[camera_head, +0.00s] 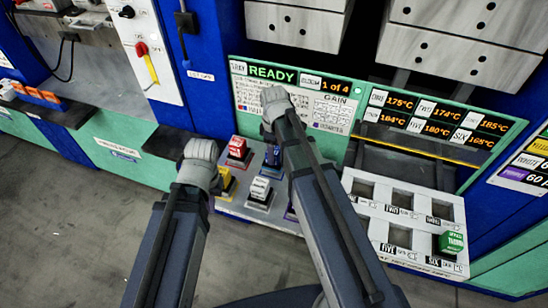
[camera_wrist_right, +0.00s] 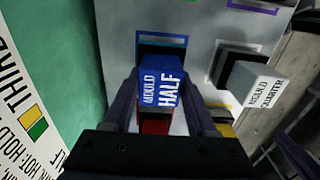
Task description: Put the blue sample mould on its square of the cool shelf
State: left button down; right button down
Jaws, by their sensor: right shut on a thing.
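The blue mould (camera_wrist_right: 160,82), marked "MOULD HALF", sits between the fingers of my right gripper (camera_wrist_right: 165,100), which is shut on it. In the head view the blue mould (camera_head: 272,154) shows beside my right forearm, partly hidden. A blue-outlined square (camera_wrist_right: 162,44) shows just behind the mould on the grey shelf (camera_wrist_right: 205,18). I cannot tell whether the mould touches the shelf. My left gripper (camera_head: 199,170) hangs left of the shelf, over its edge; its fingers are hidden.
The red mould (camera_head: 237,148), white mould (camera_head: 261,188) and yellow mould (camera_head: 226,182) stand on the grey shelf close by. A white rack (camera_head: 404,222) with numbered slots stands to the right, with a green mould (camera_head: 451,242) at slot six. A green display panel (camera_head: 270,75) rises behind.

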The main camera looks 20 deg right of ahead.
pick_arm(q)
jog(key=shift+f, duration=0.35)
pick_arm(e)
jog(key=shift+f, duration=0.35)
jog(key=shift+f, duration=0.1)
jog(key=shift+f, duration=0.15)
jog(key=shift+c, duration=1)
grip_release()
pick_arm(q)
jog(key=shift+f, duration=0.15)
pick_arm(e)
notch_tip(320, 180, up, 13)
jog(key=p, duration=1.2)
pick_arm(q)
notch_tip(320, 180, up, 12)
pick_arm(e)
jog(key=s+a+m+h, duration=0.1)
jog(key=s+a+m, duration=0.6)
jog(key=s+a, duration=0.3)
jog(key=s, duration=0.4)
jog(key=shift+s+a+f, duration=0.2)
jog(key=shift+s+a, duration=0.05)
